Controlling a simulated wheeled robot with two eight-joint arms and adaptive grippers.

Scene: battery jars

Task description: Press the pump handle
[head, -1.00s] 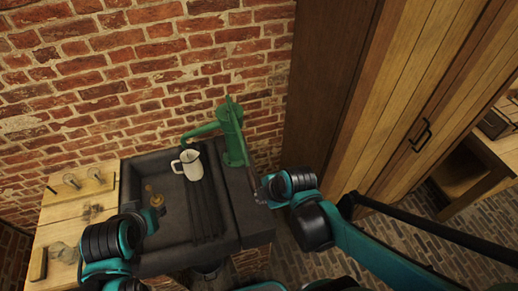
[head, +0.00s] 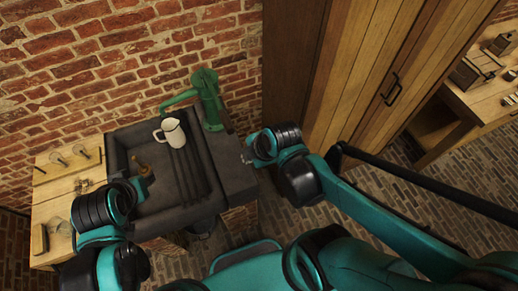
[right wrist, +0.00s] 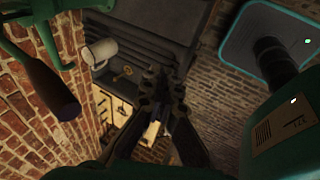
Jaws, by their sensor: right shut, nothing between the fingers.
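The green pump (head: 207,98) stands at the back right of the dark sink, its spout pointing left over a white jug (head: 171,132). The pump handle shows in the right wrist view as a dark rounded grip (right wrist: 55,88) on a green arm, at left beside the brick wall. My right gripper (head: 245,157) is in front and to the right of the pump, apart from it. In the right wrist view its fingers (right wrist: 160,82) are shut and empty, away from the grip. My left gripper (head: 145,177) is over the sink's left side; its fingers are unclear.
The dark sink (head: 120,158) has a wooden counter (head: 50,188) at left with glass jars on it. A brass piece (right wrist: 122,72) lies in the sink. A brick wall stands behind, and a wooden cabinet (head: 350,90) at right. Brick floor is open in front of the cabinet.

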